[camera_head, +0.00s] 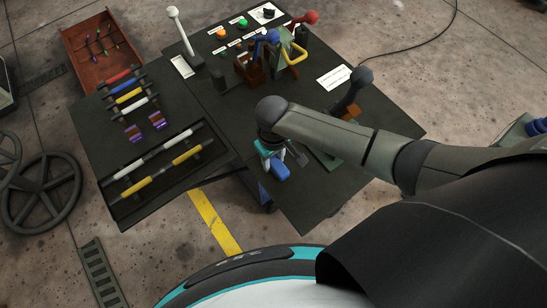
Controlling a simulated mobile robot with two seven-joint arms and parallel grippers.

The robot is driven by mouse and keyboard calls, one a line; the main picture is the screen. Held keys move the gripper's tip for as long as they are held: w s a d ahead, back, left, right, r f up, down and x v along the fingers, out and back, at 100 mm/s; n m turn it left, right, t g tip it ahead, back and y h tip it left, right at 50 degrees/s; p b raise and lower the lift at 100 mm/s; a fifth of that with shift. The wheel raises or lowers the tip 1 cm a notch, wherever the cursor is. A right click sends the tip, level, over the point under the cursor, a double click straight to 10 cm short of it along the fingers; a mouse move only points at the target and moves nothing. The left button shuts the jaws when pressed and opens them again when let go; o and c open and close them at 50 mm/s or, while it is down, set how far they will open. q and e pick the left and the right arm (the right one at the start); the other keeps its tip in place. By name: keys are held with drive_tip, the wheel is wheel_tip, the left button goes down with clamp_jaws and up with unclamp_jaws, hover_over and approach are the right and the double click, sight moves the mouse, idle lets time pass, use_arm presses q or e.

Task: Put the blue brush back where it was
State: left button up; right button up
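A small blue block-like part (280,172), which may be the blue brush, shows just below my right gripper (271,160) over the front part of the dark table (325,200). My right arm comes in from the right and its wrist hides most of the gripper from above. The fingers are small, and I cannot tell whether they are shut on the blue part or only beside it. No bristles can be made out. My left gripper is not in view.
A dark grey lever or knob (361,76) stands right of my wrist. Levers with red, blue and yellow parts (295,55) stand at the back. Coloured bars lie on the left panel (112,200). A red-brown tray (75,55) with thin tools lies at the far left.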

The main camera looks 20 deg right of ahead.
sight(274, 160)
drive_tip(key=o, duration=0.5)
drive_tip(key=shift+c, duration=0.2)
wheel_tip(274, 160, up, 12)
drive_tip(key=p, duration=0.3)
drive_tip(key=shift+r, duration=0.2)
